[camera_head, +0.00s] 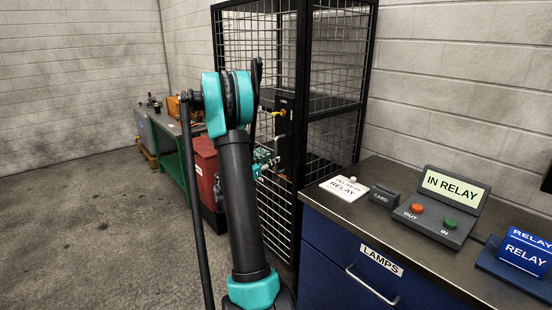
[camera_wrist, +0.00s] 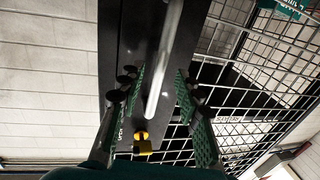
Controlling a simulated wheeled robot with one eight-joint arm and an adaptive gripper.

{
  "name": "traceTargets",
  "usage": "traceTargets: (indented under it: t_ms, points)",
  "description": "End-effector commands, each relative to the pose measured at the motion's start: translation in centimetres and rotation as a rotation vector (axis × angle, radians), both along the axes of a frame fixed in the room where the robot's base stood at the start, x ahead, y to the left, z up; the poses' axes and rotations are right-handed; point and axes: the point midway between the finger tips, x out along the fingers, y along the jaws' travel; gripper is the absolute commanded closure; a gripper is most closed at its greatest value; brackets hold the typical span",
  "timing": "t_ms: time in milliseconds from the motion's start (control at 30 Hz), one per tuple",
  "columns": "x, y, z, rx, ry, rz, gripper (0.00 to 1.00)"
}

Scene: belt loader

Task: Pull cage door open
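The cage (camera_head: 305,100) has a black frame with pale wire mesh and stands against the back wall. Its door seems to be the face behind my arm, and it looks closed. In the wrist view a silvery bar handle (camera_wrist: 165,65) runs along a dark door post (camera_wrist: 125,45). A yellow padlock-like piece (camera_wrist: 143,143) sits near the handle's lower end. My gripper (camera_wrist: 160,85) is open, with one green-padded finger on each side of the handle and visible gaps to it. In the head view my arm covers part of the door, and the fingers are hard to make out.
A counter (camera_head: 440,245) with blue drawers stands right of the cage, carrying a button box (camera_head: 440,210) and relay signs. A red box (camera_head: 205,170) and a green bench (camera_head: 170,140) stand left of the cage. The floor (camera_head: 90,230) at left is clear.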

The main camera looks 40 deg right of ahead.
Motion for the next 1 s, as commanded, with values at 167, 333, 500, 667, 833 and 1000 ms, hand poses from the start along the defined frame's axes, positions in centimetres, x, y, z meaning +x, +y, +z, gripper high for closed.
traceTargets:
  t_ms: [167, 333, 500, 667, 833, 1000]
  points:
    - [0.6, -2.5, 0.0, 0.000, 0.000, -0.002, 0.66]
    - [1.0, -3.5, 0.0, 0.000, 0.000, 0.000, 0.66]
    - [1.0, -3.7, 0.0, 0.000, 0.000, 0.000, 0.66]
    - [1.0, -3.7, 0.0, 0.000, 0.000, 0.000, 0.68]
    - [1.0, -3.7, 0.0, 0.000, 0.000, 0.000, 0.89]
    - [1.0, -3.7, 0.0, 0.000, 0.000, 0.000, 1.00]
